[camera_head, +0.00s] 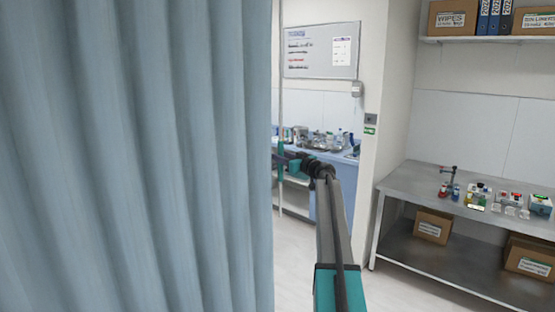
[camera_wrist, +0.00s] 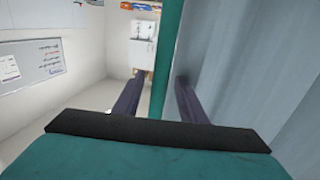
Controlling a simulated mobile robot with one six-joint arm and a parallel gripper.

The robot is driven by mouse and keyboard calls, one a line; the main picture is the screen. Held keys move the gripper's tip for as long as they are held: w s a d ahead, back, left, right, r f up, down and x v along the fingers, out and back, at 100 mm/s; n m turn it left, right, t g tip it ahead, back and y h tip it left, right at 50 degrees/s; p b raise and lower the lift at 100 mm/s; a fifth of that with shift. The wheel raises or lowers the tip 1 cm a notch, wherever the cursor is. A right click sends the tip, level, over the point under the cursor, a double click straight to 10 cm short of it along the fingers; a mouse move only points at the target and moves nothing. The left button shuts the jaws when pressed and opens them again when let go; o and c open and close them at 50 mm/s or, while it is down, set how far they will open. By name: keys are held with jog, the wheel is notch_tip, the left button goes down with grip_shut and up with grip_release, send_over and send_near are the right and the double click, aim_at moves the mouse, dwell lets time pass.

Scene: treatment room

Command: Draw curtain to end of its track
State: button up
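The blue-grey curtain (camera_head: 135,150) hangs in deep folds over the left half of the head view. It also fills the right side of the wrist view (camera_wrist: 255,70). A thin upright wand with a teal grip (camera_head: 281,172) hangs just right of the curtain's edge. In the wrist view the teal grip (camera_wrist: 168,50) stands between the two dark fingers of my gripper (camera_wrist: 157,82). The fingers are apart, with a visible gap on the left of the grip; contact on the right is unclear. In the head view, the curtain edge partly hides my gripper (camera_head: 282,160).
A steel bench (camera_head: 405,180) with small bottles and boxes stands at right, cartons on its lower shelf. A counter (camera_head: 342,165) with supplies is behind my arm. A whiteboard (camera_head: 320,50) hangs on the back wall. The floor (camera_head: 295,265) beside the curtain is clear.

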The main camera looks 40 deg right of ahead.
jog(key=s+b, duration=0.3)
jog(key=s, duration=0.5)
jog(key=shift+s+d, duration=0.25)
jog(key=shift+s, duration=0.1)
